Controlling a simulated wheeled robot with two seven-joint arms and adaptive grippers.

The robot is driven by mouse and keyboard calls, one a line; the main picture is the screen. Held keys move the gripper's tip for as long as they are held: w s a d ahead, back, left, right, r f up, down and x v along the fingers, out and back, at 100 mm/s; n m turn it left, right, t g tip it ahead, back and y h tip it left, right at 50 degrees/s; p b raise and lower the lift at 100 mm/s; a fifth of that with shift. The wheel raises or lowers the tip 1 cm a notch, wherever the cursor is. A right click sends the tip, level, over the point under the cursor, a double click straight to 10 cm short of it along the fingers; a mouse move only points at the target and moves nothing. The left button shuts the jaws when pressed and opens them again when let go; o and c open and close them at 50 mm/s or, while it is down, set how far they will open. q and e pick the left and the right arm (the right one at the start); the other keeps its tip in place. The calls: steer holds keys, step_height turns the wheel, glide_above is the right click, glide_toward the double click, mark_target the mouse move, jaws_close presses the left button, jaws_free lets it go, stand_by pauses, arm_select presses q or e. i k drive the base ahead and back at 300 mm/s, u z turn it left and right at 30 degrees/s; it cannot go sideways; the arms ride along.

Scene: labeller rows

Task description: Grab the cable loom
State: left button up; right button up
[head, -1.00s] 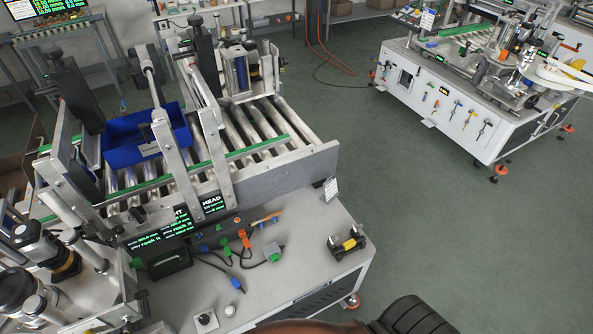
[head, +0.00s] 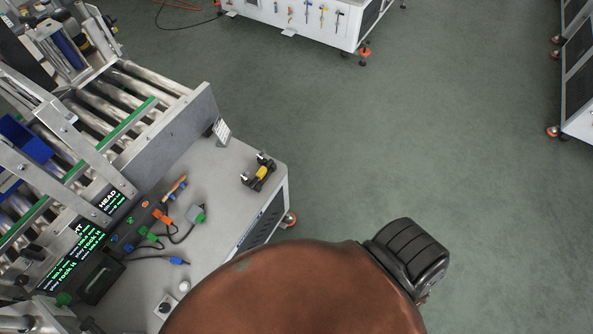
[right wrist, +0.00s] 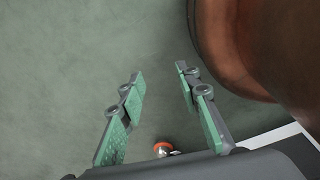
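A loom of dark cables with coloured plugs lies on the grey bench top below the screen panel in the head view. Its parts include an orange plug (head: 162,216), a grey-green plug (head: 196,214) and a blue plug (head: 178,261). I cannot tell whether all these leads are joined. No gripper shows near them. My right gripper (right wrist: 159,73) is open and empty in the right wrist view, with green-padded fingers apart over bare floor. My left gripper is not in view.
A black-and-yellow device (head: 261,172) sits near the bench's right corner. A white knob box (head: 166,306) is at the front. The roller conveyor (head: 125,93) is behind. An orange machine foot (right wrist: 162,149) shows beside the right gripper's palm. Green floor (head: 420,130) is clear to the right.

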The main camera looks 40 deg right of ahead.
mark_target(261, 173)
steer(key=z, duration=0.2)
steer(key=k, duration=0.2)
steer(key=z, duration=2)
steer(key=i, duration=1.85)
steer(key=u, duration=3.45)
